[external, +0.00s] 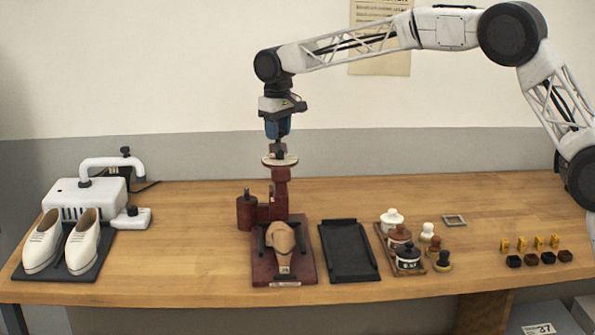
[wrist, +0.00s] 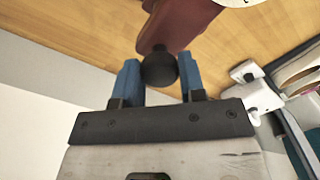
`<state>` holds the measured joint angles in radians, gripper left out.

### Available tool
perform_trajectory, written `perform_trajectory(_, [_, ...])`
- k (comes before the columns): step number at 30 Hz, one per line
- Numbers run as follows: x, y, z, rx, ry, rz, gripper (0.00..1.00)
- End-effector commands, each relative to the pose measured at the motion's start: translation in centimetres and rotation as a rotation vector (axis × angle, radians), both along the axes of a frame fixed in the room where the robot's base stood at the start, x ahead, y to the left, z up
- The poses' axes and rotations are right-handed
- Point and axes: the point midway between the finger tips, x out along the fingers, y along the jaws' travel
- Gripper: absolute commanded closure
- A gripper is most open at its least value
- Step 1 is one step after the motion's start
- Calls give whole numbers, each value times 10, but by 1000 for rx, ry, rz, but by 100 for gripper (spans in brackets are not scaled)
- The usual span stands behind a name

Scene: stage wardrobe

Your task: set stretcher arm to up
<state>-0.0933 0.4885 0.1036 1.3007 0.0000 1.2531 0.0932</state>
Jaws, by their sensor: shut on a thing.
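The dark red stretcher (external: 270,212) stands in the middle of the table, with a tan shoe form (external: 282,236) on its base. Its dark red arm (external: 281,188) points upward, near upright in the external view, with a pale disc (external: 270,161) partway up. My gripper (external: 278,138) is above the stretcher, pointing down. In the wrist view the blue fingers of my gripper (wrist: 160,78) are closed around the black ball knob (wrist: 159,70) at the end of the dark red arm (wrist: 178,24). The knob is small and partly hidden in the external view.
A white machine (external: 88,200) with two cream shoes (external: 82,248) stands at the left. A black tray (external: 348,252) lies right of the stretcher. Farther right are lidded pots (external: 407,259), brushes (external: 443,262), a small frame (external: 454,220) and several small blocks (external: 531,259).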

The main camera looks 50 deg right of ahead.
Motion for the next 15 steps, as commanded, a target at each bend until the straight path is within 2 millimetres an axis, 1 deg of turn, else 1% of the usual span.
perform_trajectory(1, [1,0,7,1,-9,0,100])
perform_trajectory(3, [1,0,8,1,-10,0,100])
perform_trajectory(4, [1,0,8,1,-10,0,58])
perform_trajectory(8, [1,0,6,1,-8,0,38])
perform_trajectory(15, [0,0,5,1,-6,0,38])
